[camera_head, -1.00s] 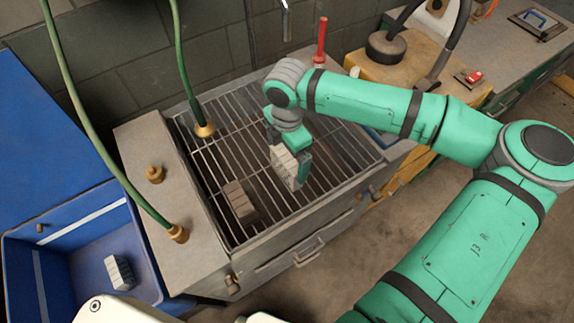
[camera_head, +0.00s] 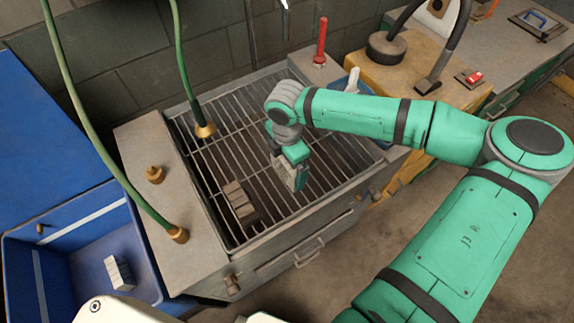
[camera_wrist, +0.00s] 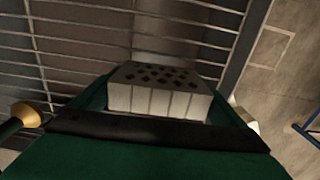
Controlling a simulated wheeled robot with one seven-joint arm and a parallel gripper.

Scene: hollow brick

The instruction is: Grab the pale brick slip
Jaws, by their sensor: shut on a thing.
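The pale brick slip (camera_wrist: 158,100) shows in the wrist view as a light grey block with rows of dark holes in its top and a grooved front face. My gripper (camera_wrist: 158,118) is shut on it, with dark green jaws at its sides. In the head view my gripper (camera_head: 289,178) points down over the right part of the metal grate (camera_head: 255,130). Only part of the held slip (camera_head: 282,172) shows there beside the green finger. I cannot tell whether its underside touches the bars.
A brownish brick (camera_head: 239,201) lies on the grate left of my gripper. Another pale brick (camera_head: 118,272) lies in the blue bin (camera_head: 70,225) at lower left. A green hose with a brass nozzle (camera_head: 205,130) hangs over the grate. A red-handled tool (camera_head: 321,42) stands behind.

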